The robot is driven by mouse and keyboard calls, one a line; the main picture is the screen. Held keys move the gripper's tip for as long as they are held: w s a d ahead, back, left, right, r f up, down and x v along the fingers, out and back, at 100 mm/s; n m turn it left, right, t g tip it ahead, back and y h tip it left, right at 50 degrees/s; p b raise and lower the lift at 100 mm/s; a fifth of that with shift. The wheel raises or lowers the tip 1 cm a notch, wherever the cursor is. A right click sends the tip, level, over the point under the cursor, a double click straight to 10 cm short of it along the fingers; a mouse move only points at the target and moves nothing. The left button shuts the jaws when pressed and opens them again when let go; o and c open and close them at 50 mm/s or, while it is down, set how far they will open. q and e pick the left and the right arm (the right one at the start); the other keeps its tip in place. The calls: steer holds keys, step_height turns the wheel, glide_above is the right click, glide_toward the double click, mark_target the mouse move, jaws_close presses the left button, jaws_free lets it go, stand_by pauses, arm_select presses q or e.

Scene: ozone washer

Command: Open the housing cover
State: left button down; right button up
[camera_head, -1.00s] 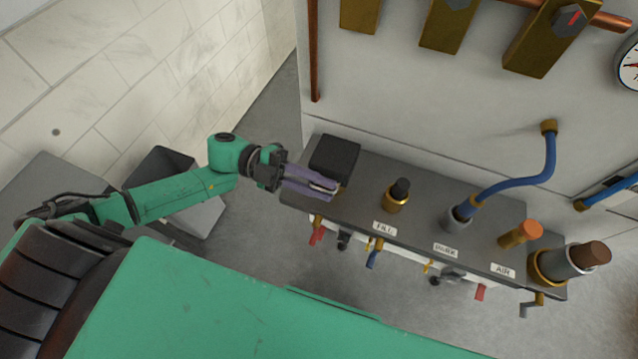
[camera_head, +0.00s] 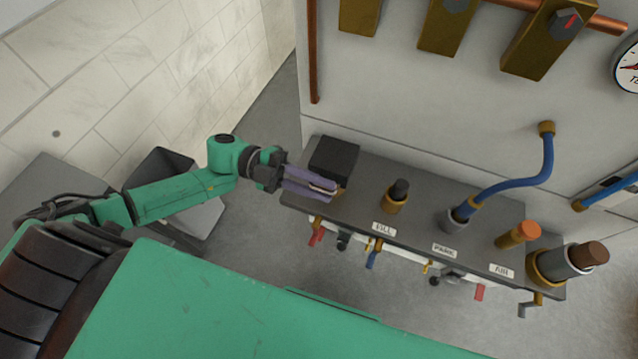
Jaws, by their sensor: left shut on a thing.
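The housing cover appears to be the black box-shaped lid (camera_head: 335,158) at the left end of the grey shelf. It looks closed, with a brownish part showing under its right front edge. My left gripper (camera_head: 330,189), with purple fingers, reaches in from the left. Its fingertips are at the front lower edge of the black cover and are shut on a small pale piece there. The fingers hide that piece and part of the cover's front edge. My right gripper is not in view.
The grey shelf (camera_head: 360,205) carries a brass fitting with a black cap (camera_head: 396,195), a blue hose (camera_head: 515,184), an orange-capped fitting (camera_head: 520,234) and a large brown-capped fitting (camera_head: 570,262). Small coloured valves hang below its front edge. A copper pipe (camera_head: 313,60) runs up the wall behind.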

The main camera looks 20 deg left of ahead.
mark_target(326, 166)
arm_select(q)
steer(key=w+r+n+p, duration=0.1)
steer(key=r+n+p, duration=0.1)
steer(key=w+r+n+p, duration=0.1)
steer(key=r+n, duration=0.1)
steer(key=n, duration=0.1)
steer(key=w+r+n+p, duration=0.1)
steer(key=r+n+p, duration=0.1)
steer(key=shift+w+d+r+p, duration=0.1)
steer(key=shift+w+r+p, duration=0.25)
steer(key=shift+r, duration=0.05)
steer(key=w+n, duration=0.1)
steer(key=w+r+n+p, duration=0.1)
steer(key=n, duration=0.1)
steer(key=w+r+n, duration=0.1)
steer(key=w+n, duration=0.1)
steer(key=shift+d, duration=0.15)
steer(key=w+n, duration=0.3)
steer(key=shift+d+r, duration=0.1)
steer(key=shift+r, duration=0.05)
steer(key=shift+w+n, duration=0.4)
steer(key=shift+w, duration=0.45)
